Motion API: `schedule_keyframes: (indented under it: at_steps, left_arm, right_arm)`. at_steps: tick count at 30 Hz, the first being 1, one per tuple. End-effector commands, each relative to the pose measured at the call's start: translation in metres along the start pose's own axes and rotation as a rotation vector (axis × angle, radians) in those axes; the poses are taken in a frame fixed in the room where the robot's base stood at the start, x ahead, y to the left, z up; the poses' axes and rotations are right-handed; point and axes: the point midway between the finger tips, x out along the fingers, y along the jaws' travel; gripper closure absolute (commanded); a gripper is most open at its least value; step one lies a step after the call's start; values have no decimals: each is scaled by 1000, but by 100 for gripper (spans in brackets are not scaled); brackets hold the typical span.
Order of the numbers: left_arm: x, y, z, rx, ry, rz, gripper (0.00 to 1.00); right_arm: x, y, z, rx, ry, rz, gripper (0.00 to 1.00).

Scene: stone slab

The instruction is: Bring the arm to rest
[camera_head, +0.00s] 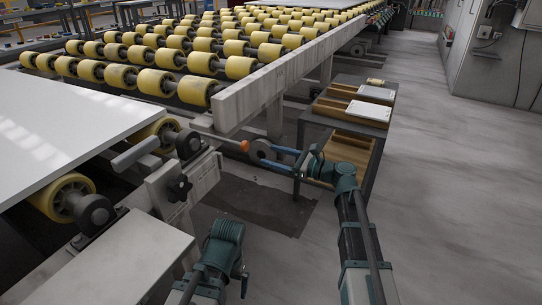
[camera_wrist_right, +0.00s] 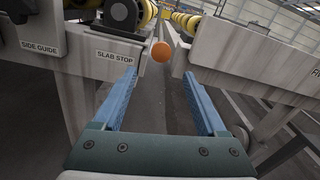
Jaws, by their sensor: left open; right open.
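My right gripper (camera_head: 262,153) is open and empty. Its blue fingers point left toward the small orange ball knob (camera_head: 244,146) beside the conveyor's side beam. In the right wrist view the two fingers (camera_wrist_right: 161,92) are spread wide. The orange knob (camera_wrist_right: 161,52) shows beyond their tips, in the gap between them and apart from both. My left arm (camera_head: 225,238) is bent at the bottom middle of the head view. The left gripper (camera_head: 241,280) is low beside it, small and dark, with its fingers hard to make out.
A pale slab (camera_head: 70,125) lies on yellow rollers at the left. The conveyor's long beam (camera_head: 290,75) runs to the back. A frame labelled "SLAB STOP" (camera_wrist_right: 113,56) stands left of the knob. A bench with trays (camera_head: 345,120) is at the right. Open floor (camera_head: 460,190) lies beyond.

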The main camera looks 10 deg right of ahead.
Motion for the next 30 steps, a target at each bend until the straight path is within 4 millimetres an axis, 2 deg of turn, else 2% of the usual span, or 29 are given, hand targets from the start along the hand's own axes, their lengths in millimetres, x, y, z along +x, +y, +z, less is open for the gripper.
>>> schedule_keyframes:
  at_steps: [5, 10, 24, 30]
  left_arm:
    - [0, 0, 0, 0, 0, 0, 0]
    - [0, 0, 0, 0, 0, 0, 0]
    - [0, 0, 0, 0, 0, 0, 0]
    - [0, 0, 0, 0, 0, 0, 0]
  right_arm:
    - [1, 0, 0, 0, 0, 0, 26]
    - [15, -1, 0, 0, 0, 1, 26]
    - [101, -2, 0, 1, -2, 1, 26]
    - [126, -2, 1, 1, -2, 1, 26]
